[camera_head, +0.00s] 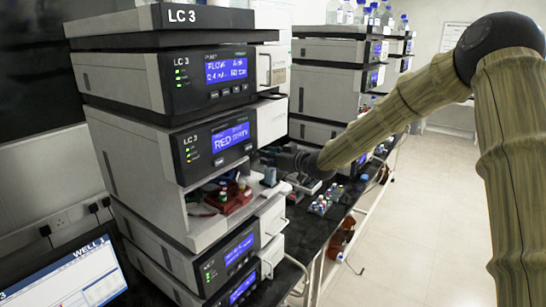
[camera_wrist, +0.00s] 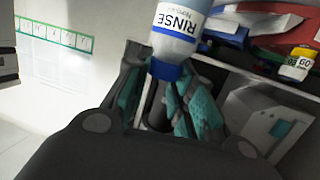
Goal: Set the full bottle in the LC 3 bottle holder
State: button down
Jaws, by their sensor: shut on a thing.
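A bottle labelled RINSE (camera_wrist: 178,22), with a blue cap (camera_wrist: 165,70), fills the top middle of the wrist view. My gripper (camera_wrist: 165,100) is shut on it at the cap end, with teal finger pads on both sides. In the head view my gripper (camera_head: 268,158) is at the front of the LC 3 stack, beside the open bay. A small blue-topped thing (camera_head: 270,176) under the fingertips is probably the bottle, but it is too small to read. The LC 3 stack (camera_head: 120,80) stands at left. I cannot pick out its bottle holder for certain.
A red rack (camera_head: 231,197) with small vials sits in the open bay. A yellow-labelled vial (camera_wrist: 297,64) stands nearby in the wrist view. Several small vials (camera_head: 325,200) stand on the black bench right of the stack. More instruments (camera_head: 330,80) stand behind.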

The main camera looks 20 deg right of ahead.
jog(key=c, duration=1.1)
grip_release()
jog(key=shift+c, duration=0.2)
jog(key=shift+s, duration=0.1)
